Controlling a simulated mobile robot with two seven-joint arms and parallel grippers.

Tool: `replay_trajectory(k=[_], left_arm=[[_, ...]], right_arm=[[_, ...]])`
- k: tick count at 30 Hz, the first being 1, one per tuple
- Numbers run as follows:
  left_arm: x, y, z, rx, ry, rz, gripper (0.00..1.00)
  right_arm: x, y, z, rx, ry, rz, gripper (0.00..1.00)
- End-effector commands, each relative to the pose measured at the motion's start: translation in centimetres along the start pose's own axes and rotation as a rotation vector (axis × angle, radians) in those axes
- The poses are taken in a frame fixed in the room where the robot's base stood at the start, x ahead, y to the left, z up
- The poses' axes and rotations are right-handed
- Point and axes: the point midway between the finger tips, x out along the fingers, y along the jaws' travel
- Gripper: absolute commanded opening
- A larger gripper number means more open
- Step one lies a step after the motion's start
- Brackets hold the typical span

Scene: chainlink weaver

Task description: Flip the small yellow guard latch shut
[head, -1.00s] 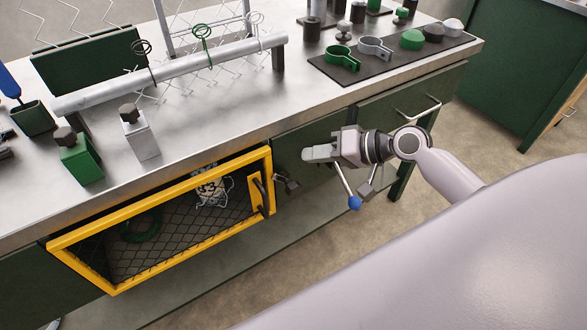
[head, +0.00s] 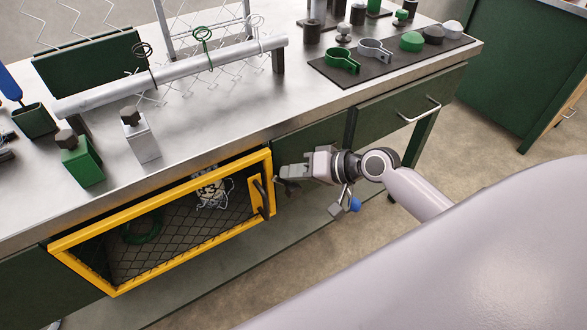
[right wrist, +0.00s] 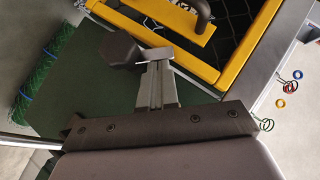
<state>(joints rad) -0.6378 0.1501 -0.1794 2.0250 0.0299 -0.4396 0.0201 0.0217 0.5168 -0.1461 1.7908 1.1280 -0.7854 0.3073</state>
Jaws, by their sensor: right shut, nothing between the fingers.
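The yellow-framed mesh guard (head: 190,256) covers an opening in the front of the bench and carries a dark curved handle (head: 264,197) near its right edge. Its latch has a dark grey knob (right wrist: 120,48) in the right wrist view, just outside the yellow frame (right wrist: 140,30). My right gripper (head: 281,172) is shut and empty, at the guard's right edge beside the latch. In the right wrist view its fingertips (right wrist: 155,68) are right next to the knob; I cannot tell whether they touch. The gripper partly hides the latch in the head view. My left gripper is out of view.
The steel bench top (head: 225,115) is above the guard, with a green block (head: 80,163) and a grey block (head: 142,140) near its front edge. A drawer handle (head: 419,110) sticks out to the right. Open floor lies in front of the bench.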

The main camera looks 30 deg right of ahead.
Motion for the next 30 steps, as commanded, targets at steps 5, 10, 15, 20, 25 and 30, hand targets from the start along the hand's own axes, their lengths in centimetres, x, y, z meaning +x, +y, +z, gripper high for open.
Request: replay_trajectory(k=[5,10,15,20,25,30], left_arm=[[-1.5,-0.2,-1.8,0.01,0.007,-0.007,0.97],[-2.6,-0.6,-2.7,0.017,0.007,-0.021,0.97],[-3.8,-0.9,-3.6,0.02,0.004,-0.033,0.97],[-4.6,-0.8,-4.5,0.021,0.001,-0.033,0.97],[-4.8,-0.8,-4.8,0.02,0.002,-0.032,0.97],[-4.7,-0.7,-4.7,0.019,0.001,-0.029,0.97]], right_arm=[[-0.2,-0.8,-0.2,-0.06,0.0,0.067,0.0],[-0.1,-1.0,-0.1,-0.13,0.0,0.133,0.0],[0.1,-1.2,0.0,-0.197,0.0,0.193,0.0],[0.3,-1.1,0.2,-0.24,0.0,0.236,0.0],[0.4,-0.8,0.4,-0.262,0.001,0.255,0.0],[0.5,-0.8,0.5,-0.263,0.001,0.256,0.0]])
